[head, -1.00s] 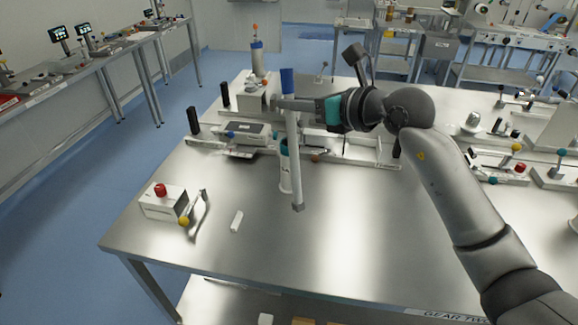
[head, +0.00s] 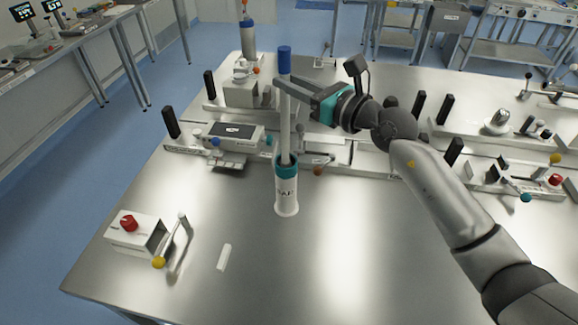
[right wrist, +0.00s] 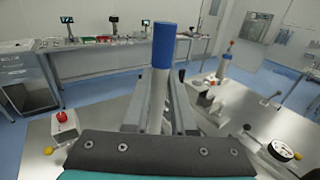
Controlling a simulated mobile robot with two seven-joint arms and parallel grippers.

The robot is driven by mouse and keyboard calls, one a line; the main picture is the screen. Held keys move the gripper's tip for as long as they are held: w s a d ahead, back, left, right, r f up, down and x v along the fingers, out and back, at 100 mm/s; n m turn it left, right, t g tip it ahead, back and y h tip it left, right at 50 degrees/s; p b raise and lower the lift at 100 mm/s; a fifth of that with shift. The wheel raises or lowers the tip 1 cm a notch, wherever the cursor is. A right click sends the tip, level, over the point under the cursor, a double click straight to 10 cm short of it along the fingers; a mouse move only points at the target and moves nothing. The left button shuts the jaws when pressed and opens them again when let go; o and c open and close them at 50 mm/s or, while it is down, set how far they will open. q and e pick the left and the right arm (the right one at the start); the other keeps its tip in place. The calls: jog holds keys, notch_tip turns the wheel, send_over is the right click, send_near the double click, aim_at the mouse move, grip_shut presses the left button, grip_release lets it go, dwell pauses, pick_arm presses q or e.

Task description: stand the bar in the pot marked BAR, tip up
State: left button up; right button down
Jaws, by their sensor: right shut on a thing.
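The bar (head: 286,115) is a slim pale grey rod with a blue tip (head: 285,60) at its upper end. My right gripper (head: 284,82) is shut on it just below the blue tip and holds it nearly upright. The pot marked BAR (head: 286,196) is a white cylinder with a teal rim, standing on the metal table. The bar's lower end reaches into the pot's mouth; how deep it sits is hidden. In the right wrist view the blue tip (right wrist: 164,46) rises between my fingers; the pot is hidden there. My left gripper is not in view.
A white box with a red button (head: 130,224) and a yellow-knobbed lever (head: 180,240) stand at the front left. A small white piece (head: 224,257) lies before the pot. Machine rails and a display unit (head: 232,132) stand behind. The table (head: 370,260) is clear at front right.

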notch_tip(320, 180, down, 12)
jog(key=b, duration=0.5)
jog(key=shift+r, duration=0.15)
notch_tip(320, 180, down, 5)
jog(key=b, duration=0.3)
jog(key=shift+r, duration=0.1)
jog(key=c, duration=0.7)
grip_release()
jog(key=shift+c, duration=0.2)
jog(key=b, duration=0.2)
send_near(288, 130)
jog(key=shift+s+d+f, duration=0.3)
jog(key=shift+d+f, duration=0.05)
jog(key=shift+f, duration=0.45)
jog(key=shift+s+d+f, duration=0.35)
jog(key=shift+f, duration=0.45)
jog(key=shift+s+d+f, duration=0.3)
jog(key=shift+d+f, duration=0.05)
jog(key=shift+f, duration=0.5)
